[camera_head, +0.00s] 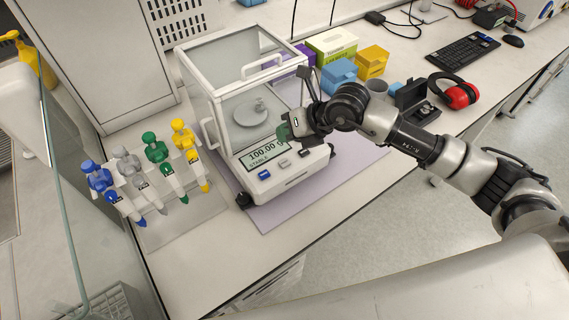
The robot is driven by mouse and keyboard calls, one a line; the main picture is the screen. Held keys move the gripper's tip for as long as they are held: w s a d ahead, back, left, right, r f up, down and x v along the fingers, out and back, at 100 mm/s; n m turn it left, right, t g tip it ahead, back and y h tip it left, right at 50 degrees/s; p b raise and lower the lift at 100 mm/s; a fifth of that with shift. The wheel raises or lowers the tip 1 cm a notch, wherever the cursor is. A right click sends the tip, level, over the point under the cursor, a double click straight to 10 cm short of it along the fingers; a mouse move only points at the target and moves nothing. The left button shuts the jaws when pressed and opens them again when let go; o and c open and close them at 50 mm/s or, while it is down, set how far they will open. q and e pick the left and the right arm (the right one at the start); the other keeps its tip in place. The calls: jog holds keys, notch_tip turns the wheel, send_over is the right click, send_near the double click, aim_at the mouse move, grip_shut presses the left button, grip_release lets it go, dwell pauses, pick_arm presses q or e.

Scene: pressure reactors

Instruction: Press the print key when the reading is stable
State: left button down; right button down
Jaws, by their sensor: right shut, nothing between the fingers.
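The balance (285,180) stands on the bench with a glass draft shield (235,75) over its pan. A small metal weight (259,106) sits on the round pan (247,117). The display (263,152) reads 100.00 g, with a smaller line below that looks like STABLE. On the sloped front are a blue key (264,174) and grey keys (284,164); their labels are too small to read. My right gripper (288,131) is shut and empty, over the right end of the display and above the keys. It hides part of the front panel. My left gripper is not in view.
A rack (185,225) of several coloured pipettes stands left of the balance. A purple mat (275,214) lies under the balance. Boxes (332,45), a blue container (339,75), red ear muffs (461,95) and a keyboard (462,51) are behind and to the right.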

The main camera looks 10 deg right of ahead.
aim_at(286, 161)
notch_tip(286, 161, down, 6)
jog(key=b, duration=0.3)
jog(key=shift+f+b, duration=0.15)
jog(key=shift+b, duration=0.25)
dwell(1.5)
jog(key=shift+f+b, duration=0.35)
jog(key=shift+f+b, duration=0.35)
jog(key=shift+f, duration=0.1)
dwell(0.5)
dwell(0.4)
jog(key=shift+r+p, duration=0.55)
jog(key=shift+r, duration=0.35)
